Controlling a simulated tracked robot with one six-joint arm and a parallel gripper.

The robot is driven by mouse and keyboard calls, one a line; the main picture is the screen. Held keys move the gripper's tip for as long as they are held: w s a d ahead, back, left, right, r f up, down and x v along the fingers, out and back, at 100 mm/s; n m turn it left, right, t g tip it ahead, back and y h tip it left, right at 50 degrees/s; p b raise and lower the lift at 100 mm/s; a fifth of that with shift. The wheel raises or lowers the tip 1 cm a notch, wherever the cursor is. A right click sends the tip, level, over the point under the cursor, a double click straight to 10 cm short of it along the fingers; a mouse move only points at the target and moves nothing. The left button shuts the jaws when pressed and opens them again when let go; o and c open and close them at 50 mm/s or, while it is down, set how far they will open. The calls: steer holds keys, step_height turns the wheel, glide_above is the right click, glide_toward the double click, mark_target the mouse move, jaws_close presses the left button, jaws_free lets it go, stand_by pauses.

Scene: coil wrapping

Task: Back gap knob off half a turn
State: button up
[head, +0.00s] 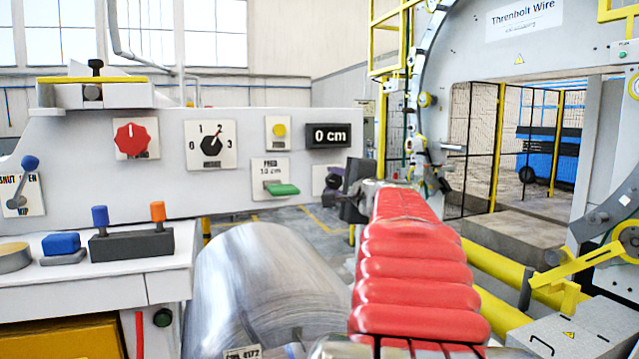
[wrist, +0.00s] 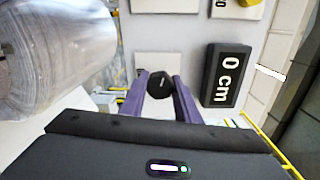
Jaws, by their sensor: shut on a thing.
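The gap knob (wrist: 160,82) is a small black knob on a pale plate on the machine's panel, in the upper middle of the wrist view. My gripper (wrist: 160,80) has its two purple fingers shut on it, one on each side. In the head view my gripper (head: 334,182) is at the panel's right end, and the knob is largely hidden by the fingers. The knob's markings cannot be read. The black display (head: 328,136) above reads 0 cm; it also shows beside the fingers in the wrist view (wrist: 227,76).
Left on the panel are a green feed handle (head: 283,190), a yellow button (head: 279,130), a numbered black selector (head: 211,145) and a red knob (head: 131,138). A shiny metal coil (head: 265,285) lies below. A large ring machine (head: 430,70) stands at right.

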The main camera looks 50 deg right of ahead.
steer(key=n, duration=0.5)
steer(key=shift+w+a+f, duration=0.1)
steer(key=shift+f, duration=0.1)
steer(key=n, duration=0.6)
steer(key=shift+f+n+h, duration=0.1)
steer(key=shift+n+h, duration=0.2)
steer(key=n, duration=0.9)
steer(key=shift+n, duration=0.4)
steer(key=o, duration=1)
steer(key=shift+o, duration=0.2)
